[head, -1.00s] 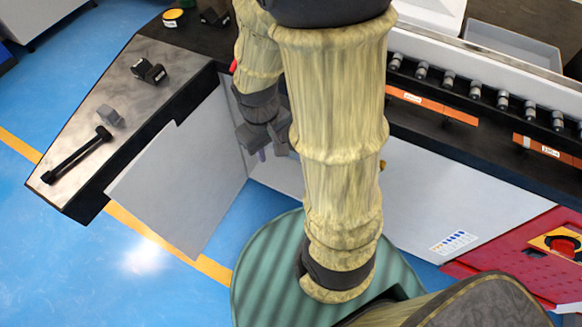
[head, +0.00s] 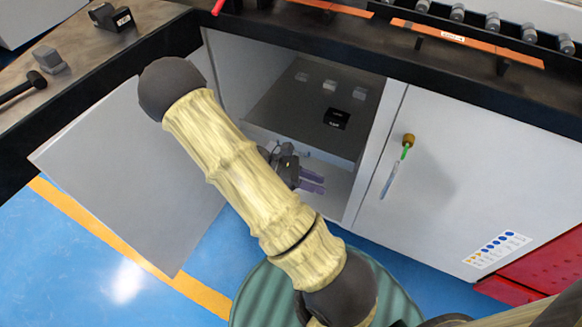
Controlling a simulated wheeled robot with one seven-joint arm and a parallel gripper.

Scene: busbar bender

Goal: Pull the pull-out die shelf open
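The pull-out die shelf (head: 290,105) is a dark grey surface inside the open cabinet, with small grey blocks and a black labelled block (head: 336,118) on it. A pale front strip runs along its near edge. My gripper (head: 313,181) is at the cabinet opening, low in front of that strip. Its two purplish fingers point right and look a little apart, with nothing visible between them. My arm covers the left part of the strip. I see no shelf handle, and I cannot tell whether the fingers touch the shelf.
The left cabinet door (head: 130,180) stands swung open. The right door (head: 460,180) is shut, with keys (head: 407,143) hanging from its lock. A dark worktop edge runs above the opening. A red panel (head: 545,275) is at lower right. Blue floor is clear at lower left.

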